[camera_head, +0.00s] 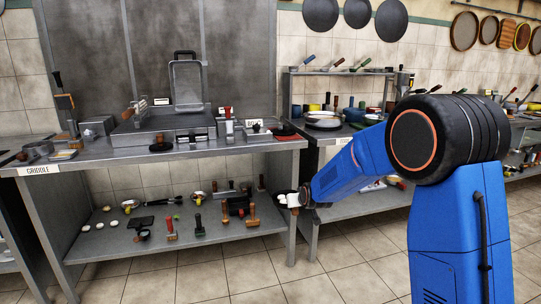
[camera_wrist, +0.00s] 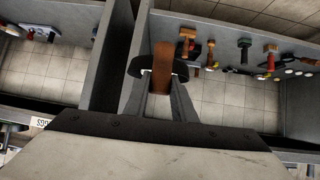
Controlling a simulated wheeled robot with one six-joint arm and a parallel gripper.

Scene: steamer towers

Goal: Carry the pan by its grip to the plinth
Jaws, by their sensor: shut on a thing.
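My gripper (camera_wrist: 165,80) is shut on a brown, wood-like grip (camera_wrist: 163,58) in the wrist view. In the head view my gripper (camera_head: 299,198) is at the end of the blue arm, just right of the near bench's right front leg. A dark piece there (camera_head: 284,193) may be the pan's edge. The pan appears held in the air, clear of the shelves. I cannot tell which thing is the plinth.
The griddle bench (camera_head: 210,148) has a crowded top and a lower shelf (camera_head: 190,244) with several small tools. A second bench (camera_head: 352,208) stands close to its right, with a narrow gap between. Tiled floor (camera_head: 270,280) is open in front.

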